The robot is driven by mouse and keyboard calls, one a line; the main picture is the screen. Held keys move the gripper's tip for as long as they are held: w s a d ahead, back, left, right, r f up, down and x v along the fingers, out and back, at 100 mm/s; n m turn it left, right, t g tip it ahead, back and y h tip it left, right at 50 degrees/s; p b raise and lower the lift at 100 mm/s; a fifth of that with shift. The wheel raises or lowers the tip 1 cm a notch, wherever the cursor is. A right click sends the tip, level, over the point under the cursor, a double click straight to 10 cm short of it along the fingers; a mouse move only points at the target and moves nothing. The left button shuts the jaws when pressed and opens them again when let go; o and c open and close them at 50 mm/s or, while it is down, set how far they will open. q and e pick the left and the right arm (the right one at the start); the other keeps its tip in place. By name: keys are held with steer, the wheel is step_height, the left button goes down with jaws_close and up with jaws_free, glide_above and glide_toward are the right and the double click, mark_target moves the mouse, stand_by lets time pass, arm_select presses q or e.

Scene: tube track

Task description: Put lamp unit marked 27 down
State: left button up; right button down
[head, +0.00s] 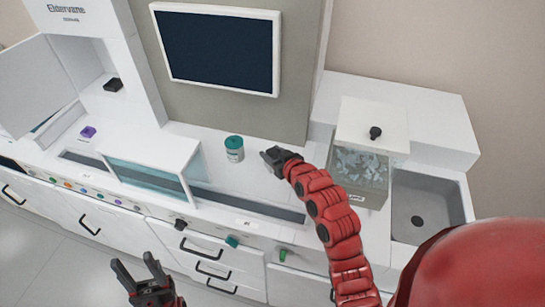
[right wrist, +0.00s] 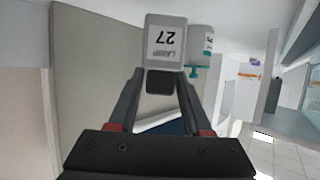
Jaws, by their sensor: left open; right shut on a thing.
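The lamp unit (right wrist: 165,42), a grey block with a white label reading "LAMP 27", is held between the fingers of my right gripper (right wrist: 160,78). The label appears upside down in the right wrist view. In the head view my right gripper (head: 270,156) is above the white counter, just right of a teal-lidded jar (head: 235,150); I cannot make out the lamp unit there. The jar also shows beside the lamp unit in the right wrist view (right wrist: 200,45). Whether the lamp unit touches the counter cannot be told. My left gripper (head: 134,266) is open and empty, low in front of the drawers.
A clear-fronted cover (head: 148,178) stands left of the jar. A bin of pale pieces (head: 360,168) and a grey sink (head: 425,205) are at right. A dark screen (head: 220,50) hangs behind. A purple item (head: 88,132) and a black item (head: 113,85) are at left.

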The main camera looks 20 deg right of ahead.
steer(key=shift+w+d, duration=0.1)
steer(key=shift+w, duration=0.1)
steer(key=shift+f+p, duration=0.15)
steer(key=shift+p, duration=0.3)
step_height(320, 180, down, 2)
steer(key=shift+f+p, duration=0.2)
steer(key=shift+p, duration=0.5)
steer(key=shift+f, duration=0.3)
steer(key=shift+f, duration=0.1)
steer(key=shift+f+b, duration=0.15)
steer(key=shift+b, duration=0.15)
steer(key=shift+c, duration=1.7)
jaws_free()
